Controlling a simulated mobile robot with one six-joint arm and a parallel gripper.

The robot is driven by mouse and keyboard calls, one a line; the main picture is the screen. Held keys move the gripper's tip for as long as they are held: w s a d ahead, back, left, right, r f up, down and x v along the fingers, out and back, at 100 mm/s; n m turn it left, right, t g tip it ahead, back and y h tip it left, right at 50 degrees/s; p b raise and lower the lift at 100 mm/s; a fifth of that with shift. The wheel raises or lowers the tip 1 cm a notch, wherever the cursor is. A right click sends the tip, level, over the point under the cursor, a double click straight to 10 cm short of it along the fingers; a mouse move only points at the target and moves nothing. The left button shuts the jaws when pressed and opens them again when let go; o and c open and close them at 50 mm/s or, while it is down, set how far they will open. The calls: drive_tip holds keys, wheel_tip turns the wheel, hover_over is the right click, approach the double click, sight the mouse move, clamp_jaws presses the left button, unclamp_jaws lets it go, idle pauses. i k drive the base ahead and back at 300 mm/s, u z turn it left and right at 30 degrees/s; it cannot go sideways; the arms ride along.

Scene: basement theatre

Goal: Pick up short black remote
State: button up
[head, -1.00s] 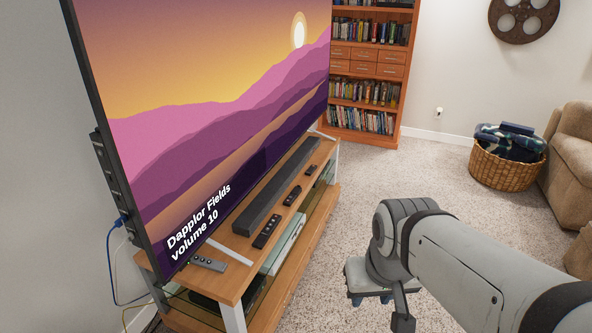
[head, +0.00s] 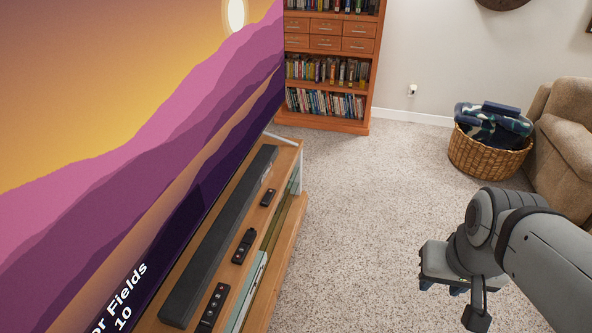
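Three black remotes lie in a row on the wooden TV stand, in front of the soundbar. The farthest remote (head: 268,197) looks the shortest, though distance makes it smaller. A middle black remote (head: 244,246) lies nearer, and a longer black remote (head: 213,307) is nearest. My gripper (head: 442,288) is at the right, over the carpet and well apart from the stand and the remotes. Its two blue-tipped fingers show spread apart under the gripper body, with nothing seen between them. My arm hides part of it.
The TV stand (head: 284,158) runs along the left, with the soundbar (head: 225,225) and large television (head: 130,130) on it. A bookcase (head: 325,125) stands behind. A wicker basket (head: 489,157) and armchair (head: 570,135) are at right. Carpet between is clear.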

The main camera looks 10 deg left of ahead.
sight(247, 247)
drive_tip(key=u, duration=0.2)
drive_tip(key=i, duration=1.4)
drive_tip(key=u, duration=0.65)
drive_tip(key=k, duration=0.85)
drive_tip(key=u, duration=0.15)
drive_tip(key=i, duration=0.9)
drive_tip(key=z, duration=0.1)
